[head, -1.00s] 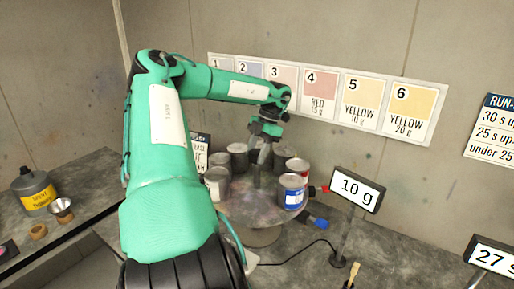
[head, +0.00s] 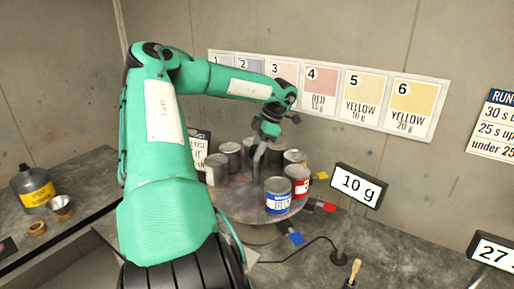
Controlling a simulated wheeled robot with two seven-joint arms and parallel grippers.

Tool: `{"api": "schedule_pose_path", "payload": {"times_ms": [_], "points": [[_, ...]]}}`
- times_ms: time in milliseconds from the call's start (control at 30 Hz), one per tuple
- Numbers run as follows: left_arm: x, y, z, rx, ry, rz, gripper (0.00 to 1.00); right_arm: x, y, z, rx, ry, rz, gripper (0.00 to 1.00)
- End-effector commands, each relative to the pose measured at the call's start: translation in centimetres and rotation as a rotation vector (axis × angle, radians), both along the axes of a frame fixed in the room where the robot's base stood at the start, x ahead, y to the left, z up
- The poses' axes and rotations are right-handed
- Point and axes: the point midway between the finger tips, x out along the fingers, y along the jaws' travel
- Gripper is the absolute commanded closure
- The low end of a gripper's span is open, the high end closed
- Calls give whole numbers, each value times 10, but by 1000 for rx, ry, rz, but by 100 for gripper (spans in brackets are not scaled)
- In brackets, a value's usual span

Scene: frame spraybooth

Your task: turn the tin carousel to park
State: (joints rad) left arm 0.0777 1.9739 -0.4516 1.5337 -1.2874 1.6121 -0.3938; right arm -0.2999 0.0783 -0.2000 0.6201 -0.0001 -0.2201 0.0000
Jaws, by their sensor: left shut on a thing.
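The tin carousel (head: 235,207) is a round turntable on the bench with a ring of tins. A blue-labelled tin (head: 277,199) is at its front right, a red-labelled tin (head: 298,182) behind it, and a yellow-labelled tin (head: 296,158) further back. Several plain grey tins (head: 217,172) stand at the left and back. A red tab (head: 326,207) and a blue tab (head: 296,239) stick out at the rim. My left gripper (head: 262,141) is over the carousel, shut on a grey upright post (head: 257,160) among the tins. The fingertips are small and partly hidden. My right gripper is out of view.
A display reading 10 g (head: 359,186) stands close right of the carousel, with a cable on the bench. A second display (head: 493,256) is at the right edge. A thinner bottle (head: 33,187) and a small metal cup (head: 61,207) stand on the left bench.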

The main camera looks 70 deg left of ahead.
Motion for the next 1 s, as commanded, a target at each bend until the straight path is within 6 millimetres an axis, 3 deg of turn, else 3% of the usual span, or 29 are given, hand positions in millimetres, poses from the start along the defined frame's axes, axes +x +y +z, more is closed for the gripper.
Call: {"api": "schedule_pose_path", "payload": {"times_ms": [233,267,333,367,767,1000], "points": [[1,1,1,3,-5,1,97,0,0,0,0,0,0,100],[1,1,1,3,-5,1,50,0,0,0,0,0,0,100],[1,1,1,2,-4,1,37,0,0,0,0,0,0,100],[1,0,1,2,-3,1,34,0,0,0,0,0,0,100],[4,0,7,3,-3,2,34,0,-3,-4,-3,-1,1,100],[20,-3,45,5,-2,1,34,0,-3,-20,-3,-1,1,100]]}}
